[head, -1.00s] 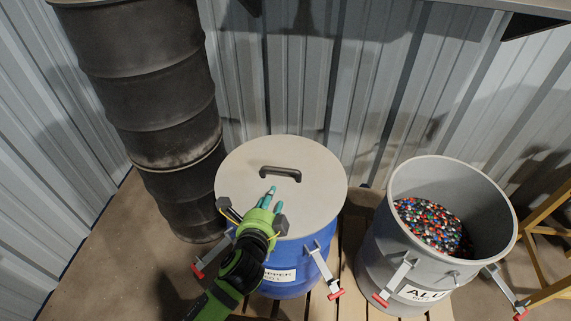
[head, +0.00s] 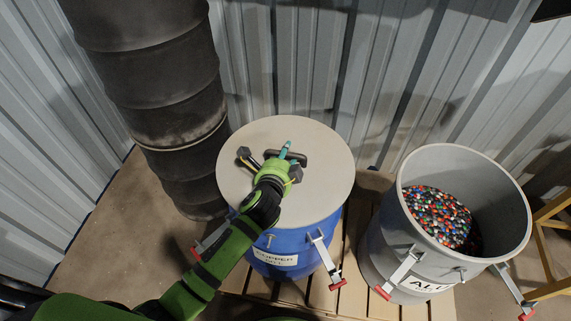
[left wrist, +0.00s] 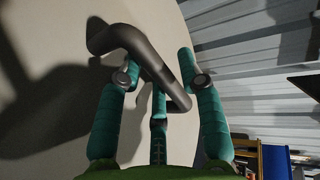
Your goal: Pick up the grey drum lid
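The grey drum lid (head: 325,175) lies flat on the blue drum (head: 290,243), whose label reads "COPPER". A dark bar handle (head: 296,157) stands on the lid, partly hidden by my gripper. My left gripper (head: 272,158) is over the lid at the handle. In the left wrist view, the handle (left wrist: 150,58) runs slantwise between the spread teal fingers of the gripper (left wrist: 160,85). The fingers look open, not closed on the bar; contact cannot be told. The lid (left wrist: 45,135) fills the left of that view. My right gripper is not in view.
An open grey drum (head: 382,240) with colourful granules (head: 440,215) stands to the right. Both drums have clamps with red ends and stand on a wooden pallet (head: 345,300). A dark barrel stack (head: 150,100) stands at left, before a corrugated wall (head: 285,60).

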